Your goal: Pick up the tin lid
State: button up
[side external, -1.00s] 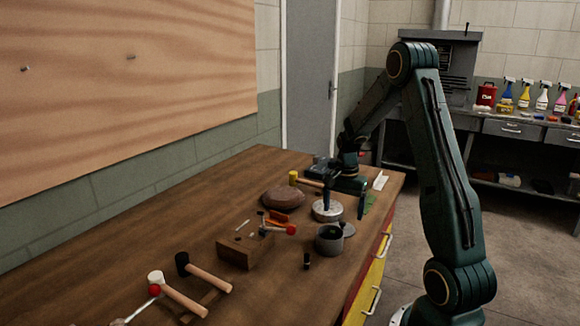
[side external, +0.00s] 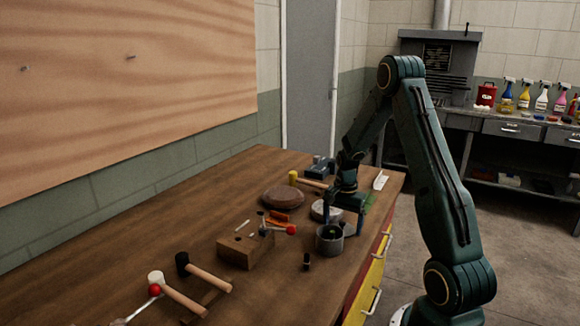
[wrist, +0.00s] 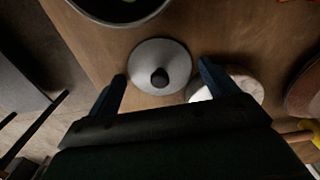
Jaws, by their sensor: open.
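The tin lid (wrist: 162,57) is a grey disc with a dark round knob, lying flat on the wooden bench in the wrist view. My gripper (wrist: 163,84) is open above it, with one finger left of the lid and the other right of it. The fingers look apart from the lid. In the side view my gripper (side external: 345,222) points down just behind the grey pot (side external: 329,240), and the lid is mostly hidden there by the gripper and pot.
A pale round tin (wrist: 240,84) sits right of the lid, close to my right finger. The pot's rim (wrist: 120,22) is above left in the wrist view. A brown round pad (side external: 283,197), a wooden block (side external: 240,250) and mallets stand nearby.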

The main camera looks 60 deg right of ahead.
aim_at(342, 223)
jog(key=c, duration=0.8)
jog(key=shift+o, duration=0.2)
jog(key=shift+r, duration=0.15)
notch_tip(342, 223, up, 20)
dwell(0.4)
jog(key=shift+f, duration=0.2)
dwell(0.4)
jog(key=a+f+n, duration=0.7)
jog(key=a+n, duration=0.3)
jog(key=n, duration=0.8)
jog(key=shift+f, duration=0.15)
